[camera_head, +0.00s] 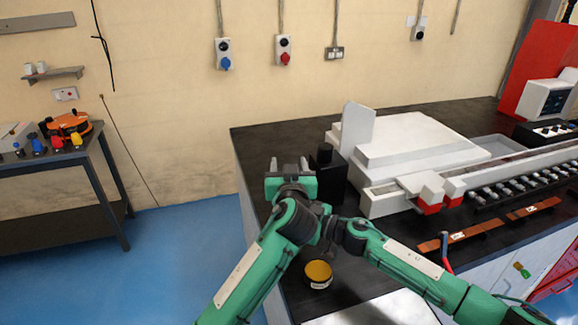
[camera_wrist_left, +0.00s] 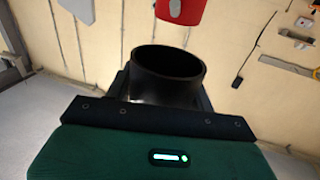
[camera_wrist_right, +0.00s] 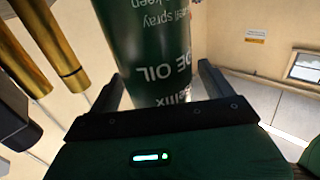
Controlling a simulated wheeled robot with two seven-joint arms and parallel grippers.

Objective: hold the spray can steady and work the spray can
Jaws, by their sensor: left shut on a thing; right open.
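The spray can is a dark green cylinder (camera_wrist_right: 150,40) with white lettering, inverted in the right wrist view. It stands between the spread fingers of my open right gripper (camera_wrist_right: 160,90); contact cannot be told. Its upper part in that picture is cut off. My left gripper (camera_head: 288,172) is over the left end of the dark bench. In the left wrist view it is shut on a black cylinder with a hollow-looking rim (camera_wrist_left: 168,75); whether this belongs to the can cannot be told. In the head view I cannot make out the can, and my right gripper is hidden behind my arms.
A black block (camera_head: 328,178) stands close right of my left gripper, beside a white machine (camera_head: 410,140). A yellow-topped tin (camera_head: 318,273) is near the bench front. Copper bars (camera_head: 462,235) lie to the right. Brass cylinders (camera_wrist_right: 50,45) are left of the can.

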